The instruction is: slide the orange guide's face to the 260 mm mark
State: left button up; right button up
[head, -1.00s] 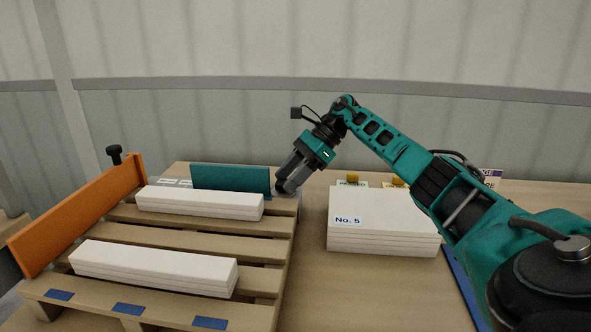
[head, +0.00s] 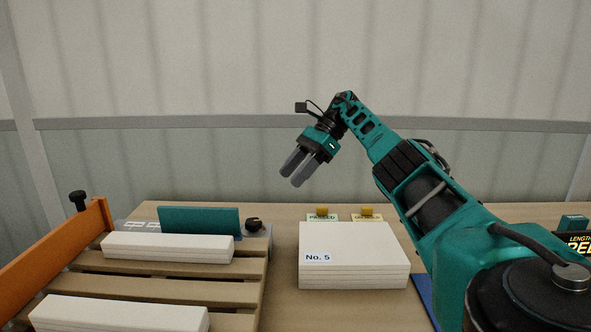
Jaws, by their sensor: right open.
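The orange guide (head: 55,252) stands along the left side of the slatted pallet, with a black knob (head: 78,200) at its far end. Its near end is cut off by the picture edge. I see no readable 260 mm mark. A teal guide plate (head: 198,221) stands at the pallet's back edge, with a black knob (head: 254,224) at its right. My right gripper (head: 288,181) is open and empty, in the air above and to the right of that knob, well apart from the orange guide. My left gripper is not in view.
Two white stacks, the back one (head: 168,248) and the front one (head: 120,315), lie across the pallet (head: 150,284). A white stack labelled No. 5 (head: 353,247) stands right of it. Two yellow blocks (head: 322,212) (head: 367,212) sit behind on labels.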

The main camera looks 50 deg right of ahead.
aim_at(23, 278)
jog(key=k+j, duration=0.25)
jog(key=j, duration=0.15)
jog(key=k+j, duration=0.25)
jog(key=j, duration=0.2)
jog(key=k+j, duration=0.25)
jog(key=j, duration=0.15)
jog(key=k+j, duration=0.25)
jog(key=j, duration=0.15)
